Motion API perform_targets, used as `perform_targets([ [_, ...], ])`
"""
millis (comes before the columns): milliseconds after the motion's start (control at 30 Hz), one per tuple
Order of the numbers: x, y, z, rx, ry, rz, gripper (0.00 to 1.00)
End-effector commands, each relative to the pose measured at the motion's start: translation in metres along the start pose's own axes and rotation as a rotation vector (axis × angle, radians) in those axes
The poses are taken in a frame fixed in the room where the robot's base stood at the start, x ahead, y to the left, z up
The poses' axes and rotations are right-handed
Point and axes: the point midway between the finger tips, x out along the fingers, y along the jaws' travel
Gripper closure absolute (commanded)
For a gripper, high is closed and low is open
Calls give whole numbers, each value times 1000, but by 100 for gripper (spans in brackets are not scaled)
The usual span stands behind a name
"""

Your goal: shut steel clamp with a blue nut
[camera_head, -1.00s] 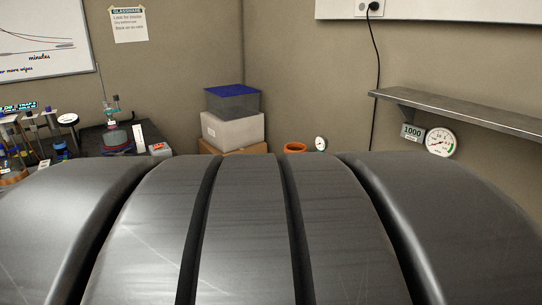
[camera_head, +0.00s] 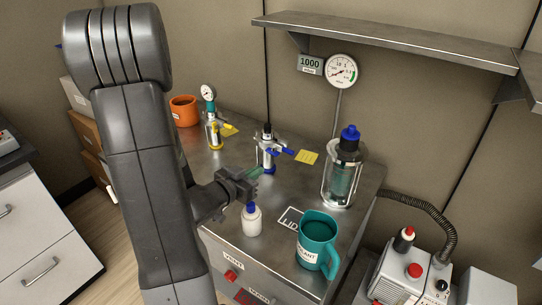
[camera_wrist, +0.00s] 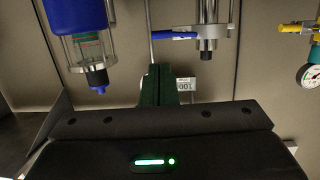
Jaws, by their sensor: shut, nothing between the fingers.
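The steel clamp with blue parts (camera_head: 271,153) stands around a slim post on the steel bench, in the middle of the head view. In the wrist view its blue arm and steel plate (camera_wrist: 212,33) show above my fingers. I cannot tell from these frames whether it is open or closed. My gripper (camera_head: 253,172) is shut and empty, in front of the clamp and slightly left of it. In the wrist view its dark green fingers (camera_wrist: 160,84) are together below the clamp, apparently apart from it. A similar clamp with yellow parts (camera_head: 214,133) stands farther left.
A white bottle with a blue cap (camera_head: 252,222) stands just below my gripper. A teal mug (camera_head: 316,242) and a glass vessel with a blue top (camera_head: 344,170) stand to the right. An orange pot (camera_head: 184,110) is behind. A steel shelf (camera_head: 400,42) overhangs the back.

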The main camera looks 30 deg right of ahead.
Motion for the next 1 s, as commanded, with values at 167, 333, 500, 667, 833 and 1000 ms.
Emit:
perform_targets([
  [167,19,1,0,0,1,4,100],
  [333,54,2,0,0,0,5,100],
  [500,91,1,0,1,-1,4,100],
  [667,117,1,-1,1,0,1,100],
  [833,133,0,-1,2,0,0,100],
  [1000,138,0,0,1,0,-2,100],
])
